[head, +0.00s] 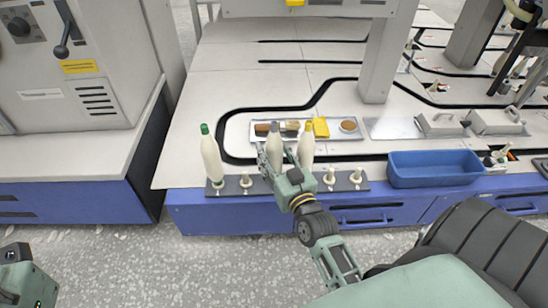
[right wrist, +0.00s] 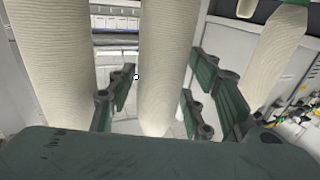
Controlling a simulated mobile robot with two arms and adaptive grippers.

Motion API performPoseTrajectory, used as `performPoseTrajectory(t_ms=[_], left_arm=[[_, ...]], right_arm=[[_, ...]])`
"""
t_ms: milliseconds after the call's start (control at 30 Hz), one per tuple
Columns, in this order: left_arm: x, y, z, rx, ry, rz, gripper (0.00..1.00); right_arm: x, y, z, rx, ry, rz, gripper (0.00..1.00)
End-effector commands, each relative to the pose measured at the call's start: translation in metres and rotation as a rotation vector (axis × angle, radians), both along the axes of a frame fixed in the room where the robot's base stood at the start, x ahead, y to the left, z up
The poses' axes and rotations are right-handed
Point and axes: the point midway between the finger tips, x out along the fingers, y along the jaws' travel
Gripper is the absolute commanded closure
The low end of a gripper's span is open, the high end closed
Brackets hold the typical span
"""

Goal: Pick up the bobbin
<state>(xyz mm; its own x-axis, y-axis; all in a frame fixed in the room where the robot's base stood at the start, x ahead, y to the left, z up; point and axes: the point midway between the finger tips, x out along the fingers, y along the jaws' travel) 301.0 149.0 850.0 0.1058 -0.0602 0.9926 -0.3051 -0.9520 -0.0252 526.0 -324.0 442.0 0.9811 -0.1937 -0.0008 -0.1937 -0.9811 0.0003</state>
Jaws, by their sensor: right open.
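Three cream bobbins stand upright on a dark peg rail (head: 353,184) at the table's front edge. The left one has a green tip (head: 211,158), the middle one a grey tip (head: 274,141), and the right one a yellow tip (head: 306,148). My right gripper (head: 275,166) is at the middle bobbin. In the right wrist view, the open fingers (right wrist: 158,105) lie on either side of the middle bobbin (right wrist: 162,60); whether they touch it I cannot tell. The neighbouring bobbins show at left (right wrist: 52,60) and right (right wrist: 276,55). My left gripper's fingers are not seen.
Bare pegs (head: 329,176) stand on the rail. Behind it is a metal tray (head: 333,139) with small items and a yellow cloth (head: 320,127). A blue bin (head: 435,167) stands at right. A grey machine (head: 85,70) stands at left. The table behind the tray is mostly clear.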

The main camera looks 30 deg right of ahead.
Motion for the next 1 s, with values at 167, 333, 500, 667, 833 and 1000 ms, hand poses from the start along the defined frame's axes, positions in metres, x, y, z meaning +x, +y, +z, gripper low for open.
performPoseTrajectory(t_ms=[167, 333, 500, 667, 833, 1000], left_arm=[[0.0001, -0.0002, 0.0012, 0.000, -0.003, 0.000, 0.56], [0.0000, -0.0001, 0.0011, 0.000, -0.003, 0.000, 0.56], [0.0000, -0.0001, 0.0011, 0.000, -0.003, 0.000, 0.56], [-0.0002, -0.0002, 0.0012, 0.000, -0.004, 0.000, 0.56], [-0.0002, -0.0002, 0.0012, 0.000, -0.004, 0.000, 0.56], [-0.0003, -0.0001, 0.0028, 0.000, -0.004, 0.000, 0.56]], right_arm=[[0.0020, -0.0007, 0.0004, 0.000, 0.000, 0.000, 0.53], [0.0018, -0.0006, 0.0004, 0.000, 0.000, 0.000, 0.61], [0.0018, -0.0005, 0.0004, 0.000, 0.000, 0.000, 0.76], [0.0017, -0.0004, 0.0003, 0.000, 0.000, 0.000, 0.90], [0.0018, -0.0006, 0.0009, 0.000, -0.001, 0.000, 0.93], [0.0018, -0.0006, 0.0024, 0.000, -0.001, 0.000, 0.93]])
